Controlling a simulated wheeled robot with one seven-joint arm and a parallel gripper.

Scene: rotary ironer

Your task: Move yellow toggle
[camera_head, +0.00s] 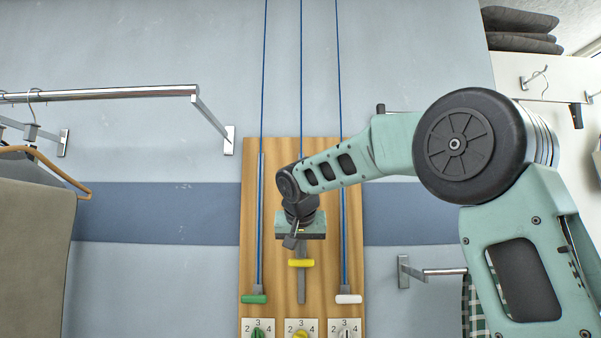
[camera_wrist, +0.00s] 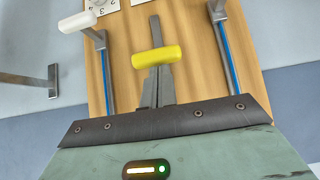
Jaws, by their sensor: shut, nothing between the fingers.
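The yellow toggle (camera_head: 301,263) is a short horizontal bar on a vertical grey track in the middle of a wooden board (camera_head: 250,215). In the wrist view the yellow toggle (camera_wrist: 157,57) lies across the grey track, just beyond my gripper. My gripper (camera_head: 293,242) is shut and empty, just above the toggle in the head view. In the wrist view its dark fingers (camera_wrist: 160,82) show close to the toggle; whether they touch it I cannot tell. My gripper's body hides the upper part of the track.
A green toggle (camera_head: 254,299) and a white toggle (camera_head: 348,299) sit lower on either side. Numbered dials, including a yellow one (camera_head: 301,333), are below. A metal rail (camera_head: 100,93) and hanging garment (camera_head: 35,245) are at left; a bracket (camera_head: 405,272) is at right.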

